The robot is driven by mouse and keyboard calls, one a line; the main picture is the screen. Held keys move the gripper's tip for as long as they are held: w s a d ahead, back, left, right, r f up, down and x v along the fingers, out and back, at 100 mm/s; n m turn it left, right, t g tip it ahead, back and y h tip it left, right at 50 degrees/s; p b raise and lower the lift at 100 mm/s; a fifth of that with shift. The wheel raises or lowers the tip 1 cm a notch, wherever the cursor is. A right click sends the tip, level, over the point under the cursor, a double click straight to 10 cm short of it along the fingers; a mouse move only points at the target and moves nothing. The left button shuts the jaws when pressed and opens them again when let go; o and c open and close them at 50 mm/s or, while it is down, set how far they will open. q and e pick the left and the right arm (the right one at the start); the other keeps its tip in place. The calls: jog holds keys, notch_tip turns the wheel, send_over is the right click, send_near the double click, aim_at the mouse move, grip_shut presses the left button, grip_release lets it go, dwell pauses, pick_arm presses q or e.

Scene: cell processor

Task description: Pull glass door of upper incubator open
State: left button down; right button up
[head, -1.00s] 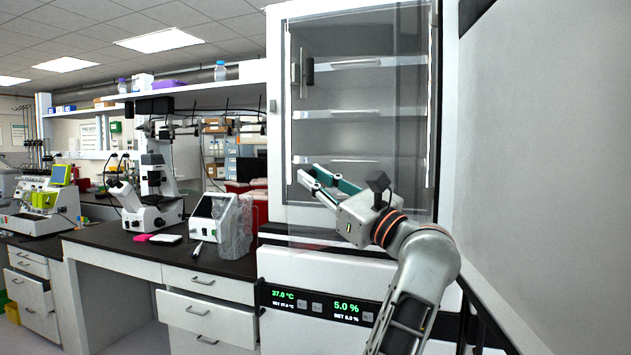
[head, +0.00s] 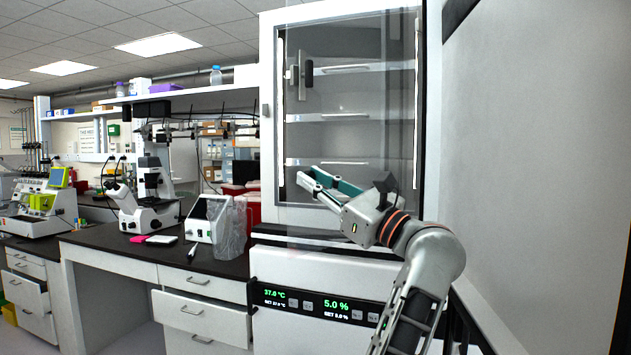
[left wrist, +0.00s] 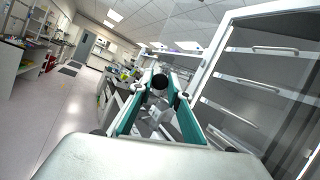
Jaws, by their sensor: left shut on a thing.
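The upper incubator is a white cabinet (head: 267,160) with several shelves behind a clear glass door (head: 400,100). A dark vertical handle (head: 306,75) sits near the door's upper left side. The glass is hard to make out, but it seems to stand a little away from the cabinet front. My left gripper (head: 311,178) is in front of the door's lower left part, well below that dark handle. It is shut on the door, but I cannot tell on which part. In the left wrist view, the fingers (left wrist: 161,80) converge with something dark between their tips. My right gripper is not in view.
Below the door, a display panel (head: 320,304) shows green readings. A bench at left holds a microscope (head: 150,200) and a small white device (head: 208,218). A large grey surface (head: 530,160) stands close on the right. The left wrist view shows open floor (left wrist: 70,110) at left.

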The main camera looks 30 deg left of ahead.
pick_arm(q)
jog(key=c, duration=1.9)
grip_release()
jog(key=shift+r, duration=0.1)
send_near(299, 121)
jog(key=x, duration=0.5)
jog(key=shift+a+r, duration=0.1)
jog(key=shift+a, duration=0.05)
jog(key=shift+w, duration=0.1)
